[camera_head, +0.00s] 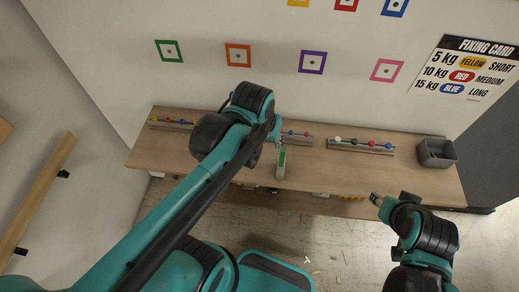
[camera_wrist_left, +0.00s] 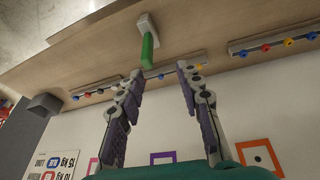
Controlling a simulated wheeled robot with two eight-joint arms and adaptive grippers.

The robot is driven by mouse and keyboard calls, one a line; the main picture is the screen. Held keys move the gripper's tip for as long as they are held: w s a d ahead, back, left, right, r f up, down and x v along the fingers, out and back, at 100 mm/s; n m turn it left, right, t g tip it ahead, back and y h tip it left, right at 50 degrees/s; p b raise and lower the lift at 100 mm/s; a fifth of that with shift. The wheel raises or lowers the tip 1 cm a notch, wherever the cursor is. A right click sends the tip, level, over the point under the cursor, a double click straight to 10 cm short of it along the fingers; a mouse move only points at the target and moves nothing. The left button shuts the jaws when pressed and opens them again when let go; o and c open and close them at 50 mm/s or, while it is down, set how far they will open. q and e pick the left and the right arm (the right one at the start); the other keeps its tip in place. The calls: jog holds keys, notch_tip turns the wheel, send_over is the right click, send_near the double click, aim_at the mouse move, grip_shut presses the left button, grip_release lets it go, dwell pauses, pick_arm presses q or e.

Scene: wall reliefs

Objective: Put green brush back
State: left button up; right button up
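The green brush (camera_head: 282,158) is on the wooden shelf, near its front edge, just right of my left gripper in the head view. It has a green handle and a pale grey end; I cannot tell whether it stands or lies. In the left wrist view the brush (camera_wrist_left: 148,48) is ahead of the fingers, its handle towards them. My left gripper (camera_wrist_left: 157,82) is open, with nothing between its fingers; in the head view it (camera_head: 276,138) is partly hidden by my wrist. My right gripper (camera_head: 376,199) is in front of the shelf, too small to read.
Racks with coloured knobs (camera_head: 361,146) line the back of the wooden shelf (camera_head: 330,180). A grey bin (camera_head: 437,152) stands at its right end. Coloured square frames (camera_head: 312,62) and a fixing card (camera_head: 466,68) are on the wall. Small scraps (camera_head: 307,260) lie on the floor.

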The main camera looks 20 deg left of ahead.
pick_arm(q)
jog(key=shift+s+a+f+m+t, duration=0.15)
jog(key=shift+s+a+m+t, duration=0.15)
jog(key=shift+s+t, duration=0.35)
jog(key=shift+s+a+f+m+t, duration=0.15)
jog(key=shift+s+a+f+t, duration=0.2)
jog(key=shift+s, duration=0.35)
jog(key=shift+s+a+m+t, duration=0.2)
jog(key=shift+s+m+t, duration=0.05)
jog(key=shift+s+t, duration=0.4)
notch_tip(320, 180, down, 13)
jog(key=b, duration=1.2)
jog(key=shift+b, duration=0.4)
